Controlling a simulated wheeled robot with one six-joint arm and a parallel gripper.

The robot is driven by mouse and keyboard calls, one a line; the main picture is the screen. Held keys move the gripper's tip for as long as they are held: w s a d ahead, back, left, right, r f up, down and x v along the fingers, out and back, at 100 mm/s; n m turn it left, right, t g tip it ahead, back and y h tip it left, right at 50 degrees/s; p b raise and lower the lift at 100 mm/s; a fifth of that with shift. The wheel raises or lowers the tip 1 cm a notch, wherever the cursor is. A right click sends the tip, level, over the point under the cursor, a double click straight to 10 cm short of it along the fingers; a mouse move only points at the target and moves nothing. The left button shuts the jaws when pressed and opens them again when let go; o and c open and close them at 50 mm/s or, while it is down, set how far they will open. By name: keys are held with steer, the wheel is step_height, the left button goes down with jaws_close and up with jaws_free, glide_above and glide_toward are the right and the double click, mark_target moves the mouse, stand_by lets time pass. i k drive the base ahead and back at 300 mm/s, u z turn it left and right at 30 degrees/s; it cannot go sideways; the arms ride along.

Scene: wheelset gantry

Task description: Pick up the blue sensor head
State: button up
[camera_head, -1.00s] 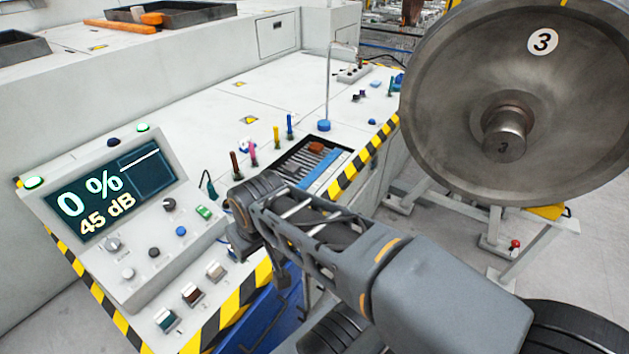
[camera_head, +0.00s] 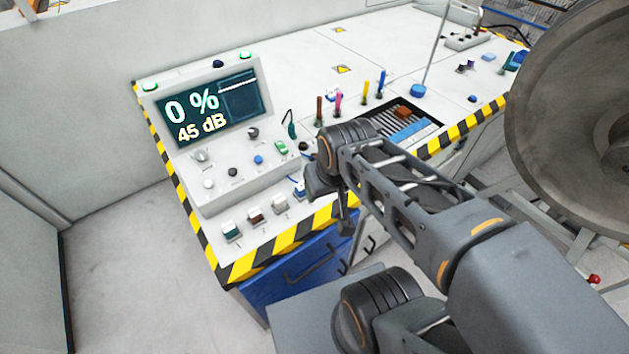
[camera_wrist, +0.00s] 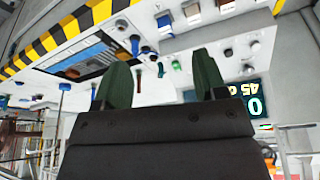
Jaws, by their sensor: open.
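In the head view my wrist hangs at the console's front edge, and the fingers are too small and dark to make out well.
The control panel (camera_head: 182,168) with a screen and knobs stands left of my wrist. A large steel wheel (camera_head: 575,110) is at right. Floor at left is clear.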

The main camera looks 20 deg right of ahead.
mark_target(300, 189)
steer(key=k, duration=1)
steer(key=u, duration=1.5)
steer(key=i, duration=1.05)
steer(key=z, duration=1.35)
